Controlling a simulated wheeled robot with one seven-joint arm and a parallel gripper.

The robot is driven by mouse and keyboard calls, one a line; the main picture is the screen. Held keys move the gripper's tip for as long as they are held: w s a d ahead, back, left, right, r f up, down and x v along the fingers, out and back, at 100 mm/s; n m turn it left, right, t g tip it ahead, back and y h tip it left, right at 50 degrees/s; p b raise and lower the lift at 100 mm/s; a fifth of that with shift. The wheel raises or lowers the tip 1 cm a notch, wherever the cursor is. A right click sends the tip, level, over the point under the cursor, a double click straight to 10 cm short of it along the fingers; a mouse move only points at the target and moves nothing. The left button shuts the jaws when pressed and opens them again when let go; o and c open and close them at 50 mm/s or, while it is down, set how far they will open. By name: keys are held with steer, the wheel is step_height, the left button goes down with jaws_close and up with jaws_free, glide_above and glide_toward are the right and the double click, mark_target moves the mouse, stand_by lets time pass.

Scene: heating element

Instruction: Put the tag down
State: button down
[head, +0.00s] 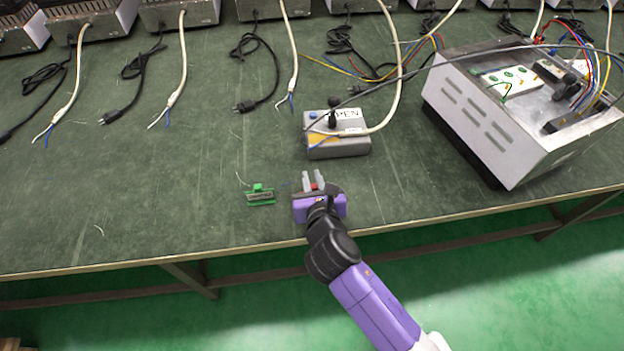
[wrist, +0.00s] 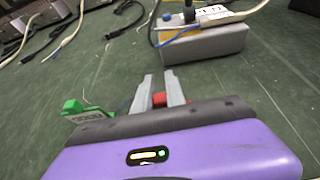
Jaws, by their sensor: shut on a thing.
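My gripper (head: 313,178) is low over the front part of the green table (head: 210,215), its two grey fingers pointing away from the table's front edge. It is shut on a small red tag (head: 315,186), mostly hidden by the fingers and gripper body. In the wrist view the red tag (wrist: 159,99) shows between the fingers of my gripper (wrist: 158,80), close to the gripper body. I cannot tell whether the tag touches the table.
A green clip-like part (head: 260,195) lies just left of my gripper. A grey switch box (head: 338,147) with a black lever stands beyond it. A large metal unit (head: 520,110) stands at right. Cables (head: 255,75) lie at the back. The front left is clear.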

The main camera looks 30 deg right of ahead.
steer(key=c, duration=1.4)
jaws_free()
steer(key=shift+s+a+r, duration=0.1)
steer(key=shift+s+r, duration=0.1)
steer(key=shift+s, duration=0.05)
steer(key=p+v, duration=0.2)
steer(key=v, duration=0.9)
steer(key=shift+s+r, duration=0.1)
steer(key=shift+s, duration=0.15)
